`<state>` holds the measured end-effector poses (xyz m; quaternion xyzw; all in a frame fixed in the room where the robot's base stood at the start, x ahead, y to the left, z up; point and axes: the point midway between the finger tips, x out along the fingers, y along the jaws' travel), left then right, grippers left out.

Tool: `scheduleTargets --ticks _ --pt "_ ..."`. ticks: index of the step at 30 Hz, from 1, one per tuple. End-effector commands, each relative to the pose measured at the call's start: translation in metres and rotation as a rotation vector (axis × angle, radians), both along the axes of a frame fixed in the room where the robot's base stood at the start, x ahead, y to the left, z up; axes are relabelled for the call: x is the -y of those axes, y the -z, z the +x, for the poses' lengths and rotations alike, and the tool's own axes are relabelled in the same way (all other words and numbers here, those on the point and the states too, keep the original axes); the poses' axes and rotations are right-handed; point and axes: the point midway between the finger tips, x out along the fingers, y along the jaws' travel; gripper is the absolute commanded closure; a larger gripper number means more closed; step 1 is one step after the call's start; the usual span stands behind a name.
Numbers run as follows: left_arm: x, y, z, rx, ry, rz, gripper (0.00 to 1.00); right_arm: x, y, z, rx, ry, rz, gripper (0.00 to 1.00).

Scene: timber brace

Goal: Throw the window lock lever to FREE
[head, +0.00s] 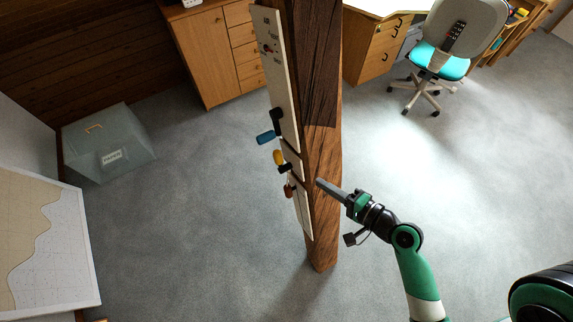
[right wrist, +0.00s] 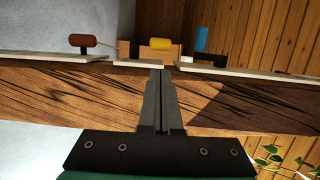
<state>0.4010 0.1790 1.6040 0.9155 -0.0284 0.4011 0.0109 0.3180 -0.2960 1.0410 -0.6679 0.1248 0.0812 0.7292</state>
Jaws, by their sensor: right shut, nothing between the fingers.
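A timber post (head: 322,90) carries white panels (head: 280,85) on its left side. Three handles stick out from them: a blue one (head: 266,138), a yellow one (head: 279,158) below it, and a red-brown one (head: 289,191) lowest. The lettering is too small to tell which is the window lock lever. In the right wrist view, the red-brown handle (right wrist: 84,40) is left, the yellow one (right wrist: 166,45) is in the middle and the blue one (right wrist: 201,39) is right. My right gripper (head: 319,182) is shut and empty at the post's right side, its fingertips (right wrist: 157,72) pointing toward the yellow handle's panel. My left gripper is out of view.
A grey-blue box (head: 108,140) and a map board (head: 45,245) stand at the left. A wooden cabinet (head: 212,62) is behind the post. A desk (head: 375,48) and an office chair (head: 440,62) are at the back right. The floor around the post is clear.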

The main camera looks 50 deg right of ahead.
Motion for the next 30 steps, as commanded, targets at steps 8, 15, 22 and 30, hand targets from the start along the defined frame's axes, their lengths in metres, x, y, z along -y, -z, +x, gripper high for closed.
scheduleTargets --ticks 8,15,22,30 --pt "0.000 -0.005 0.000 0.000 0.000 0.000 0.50 0.000 0.010 0.041 0.002 -0.009 -0.002 1.00" --pt "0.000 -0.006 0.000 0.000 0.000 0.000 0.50 0.003 0.026 0.092 0.003 -0.005 -0.001 1.00" --pt "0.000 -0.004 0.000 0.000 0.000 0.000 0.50 0.005 0.036 0.125 0.003 -0.003 0.000 1.00" --pt "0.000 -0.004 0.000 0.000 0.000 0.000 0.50 0.005 0.039 0.133 0.002 -0.002 0.002 1.00"
